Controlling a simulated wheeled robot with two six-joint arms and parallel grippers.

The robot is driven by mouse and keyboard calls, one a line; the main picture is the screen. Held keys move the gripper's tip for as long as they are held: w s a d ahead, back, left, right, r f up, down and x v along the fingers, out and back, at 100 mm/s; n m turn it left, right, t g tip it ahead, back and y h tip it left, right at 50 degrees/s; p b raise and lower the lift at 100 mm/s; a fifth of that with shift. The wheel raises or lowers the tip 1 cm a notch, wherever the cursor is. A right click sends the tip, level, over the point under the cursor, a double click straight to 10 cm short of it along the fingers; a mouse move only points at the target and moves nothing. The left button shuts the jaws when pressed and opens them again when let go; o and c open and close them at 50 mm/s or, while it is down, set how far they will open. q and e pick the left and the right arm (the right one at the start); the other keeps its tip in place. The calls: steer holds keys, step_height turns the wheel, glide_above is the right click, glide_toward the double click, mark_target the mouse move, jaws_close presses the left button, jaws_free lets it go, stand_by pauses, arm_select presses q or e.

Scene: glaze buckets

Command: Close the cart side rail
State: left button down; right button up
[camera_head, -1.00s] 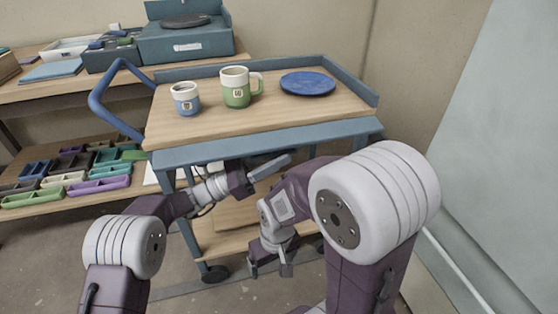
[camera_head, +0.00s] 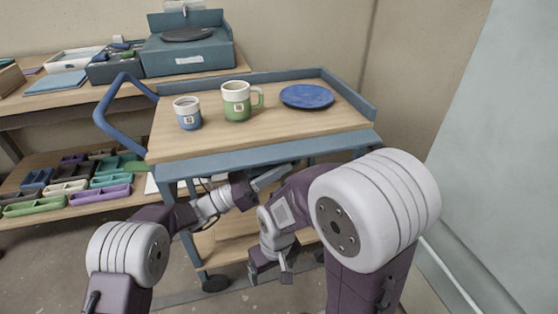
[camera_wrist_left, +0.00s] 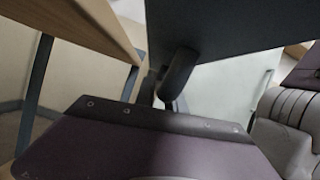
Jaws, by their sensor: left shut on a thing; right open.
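The cart's side rail (camera_head: 250,159) shows in the head view as a blue-grey band along the front edge of the wooden cart top (camera_head: 215,143), hanging below it. My left gripper (camera_head: 268,179) is at the rail's lower edge, right of its middle. It is shut on the rail, though the contact is partly hidden. In the left wrist view a dark flat panel (camera_wrist_left: 235,25), apparently the rail, fills the upper part, with a dark finger (camera_wrist_left: 178,75) against it. My right gripper (camera_head: 268,270) is open and empty, low in front of the cart's lower shelf.
A blue cup (camera_head: 188,114), a green mug (camera_head: 236,102) and a blue plate (camera_head: 307,97) stand on the cart top. A blue handle (camera_head: 113,105) sticks out left. A shelf of coloured trays (camera_head: 75,185) is behind left.

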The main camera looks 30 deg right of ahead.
mark_target(278, 149)
arm_select(q)
steer(key=r+n+t+p, duration=0.1)
steer(key=n+p, duration=0.2)
steer(key=p, duration=0.2)
steer(key=r+n+t+p, duration=0.1)
steer(key=n+t+p, duration=0.1)
steer(key=n+p, duration=0.2)
steer(key=s+r+n+t+y+p, duration=0.1)
steer(key=r+n+t+p, duration=0.1)
steer(key=n+p, duration=0.2)
steer(key=shift+a+r+p, duration=0.1)
steer(key=shift+a+p, duration=0.05)
steer(key=shift+p, duration=1.4)
steer(key=n+y+p, duration=0.1)
steer(key=n+p, duration=0.2)
steer(key=r+n+t+y+p, duration=0.1)
steer(key=n+p, duration=0.1)
steer(key=p, duration=0.2)
steer(key=w+r+n+y+p, duration=0.1)
steer(key=n+p, duration=0.2)
steer(key=p, duration=0.1)
steer(key=shift+r+n+t, duration=0.25)
steer(key=shift+n+t, duration=0.05)
steer(key=shift+w+d+n+y+p, duration=0.15)
steer(key=shift+w+n+y+p, duration=0.15)
steer(key=shift+n+p, duration=0.35)
steer(key=shift+w+d+n+y+p, duration=0.15)
steer(key=shift+n+y+p, duration=0.15)
steer(key=shift+n+p, duration=0.3)
